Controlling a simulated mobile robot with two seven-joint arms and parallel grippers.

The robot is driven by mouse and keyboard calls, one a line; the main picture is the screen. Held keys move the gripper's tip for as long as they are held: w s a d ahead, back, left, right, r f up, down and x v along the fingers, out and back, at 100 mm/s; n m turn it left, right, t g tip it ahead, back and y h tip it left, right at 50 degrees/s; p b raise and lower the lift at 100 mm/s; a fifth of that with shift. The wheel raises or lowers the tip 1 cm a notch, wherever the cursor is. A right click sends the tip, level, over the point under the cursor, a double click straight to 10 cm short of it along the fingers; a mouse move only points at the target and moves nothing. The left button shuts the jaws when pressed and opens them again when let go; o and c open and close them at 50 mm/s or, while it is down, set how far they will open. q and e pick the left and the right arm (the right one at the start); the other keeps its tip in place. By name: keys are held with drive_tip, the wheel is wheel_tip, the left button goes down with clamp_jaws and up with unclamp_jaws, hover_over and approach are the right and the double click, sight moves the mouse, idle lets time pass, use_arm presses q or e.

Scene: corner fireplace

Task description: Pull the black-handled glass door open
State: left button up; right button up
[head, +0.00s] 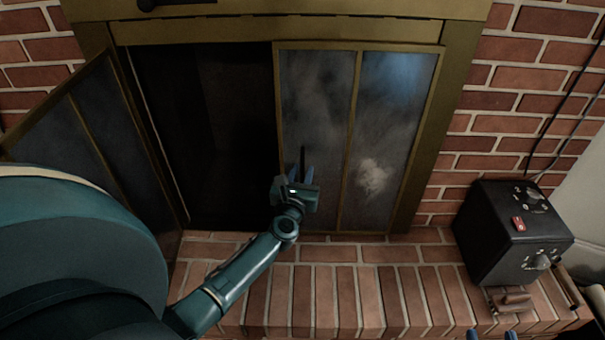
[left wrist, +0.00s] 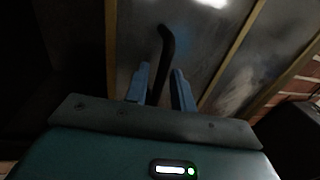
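The glass door (head: 318,90) on the right of the fireplace has two dark panes in a brass frame and looks closed. Its black handle (head: 303,155) stands upright near the left edge of the door. My left gripper (head: 301,174) is at the lower part of this handle. In the left wrist view, the black handle (left wrist: 166,48) passes between the two blue fingers of my left gripper (left wrist: 160,86). The fingers are apart, with a gap between handle and right finger. Only the blue fingertips of my right gripper (head: 491,335) show at the bottom edge, spread apart.
The left glass door (head: 90,125) stands swung open, baring the dark firebox (head: 215,130). A brick hearth (head: 340,290) runs below. A black box with knobs (head: 510,235) stands on the hearth at the right, close to my right gripper. Cables hang on the brick wall.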

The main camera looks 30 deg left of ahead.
use_arm(q)
drive_tip(key=shift+w+a, duration=0.15)
drive_tip(key=shift+w, duration=0.2)
drive_tip(key=shift+c, duration=0.4)
clamp_jaws()
